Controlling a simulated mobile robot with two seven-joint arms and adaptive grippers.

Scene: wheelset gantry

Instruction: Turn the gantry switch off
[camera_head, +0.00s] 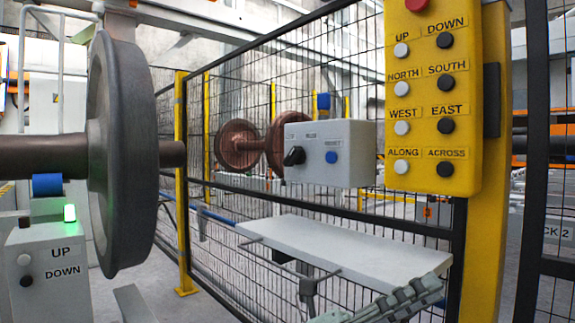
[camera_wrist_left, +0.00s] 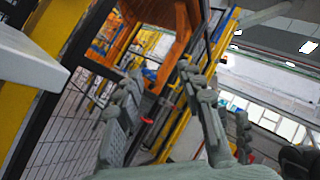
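A grey control box (camera_head: 330,152) is mounted on the mesh fence. Its front has a black rotary knob (camera_head: 294,156) and a blue button (camera_head: 331,157); the small labels are too blurred to read. A yellow pendant panel (camera_head: 432,110) stands to its right, with labelled black and white buttons and a red button (camera_head: 416,4) at the top. My left gripper (camera_head: 415,297) is low at the bottom, below and right of the box, apart from it. In the left wrist view its fingers (camera_wrist_left: 162,85) are spread and empty. My right gripper is not in view.
A white shelf (camera_head: 345,250) juts out below the box, close to my left gripper. A large wheelset (camera_head: 125,150) stands at the left, beside an UP/DOWN box (camera_head: 48,275) with a green light. Black mesh fencing (camera_head: 230,210) spans the middle.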

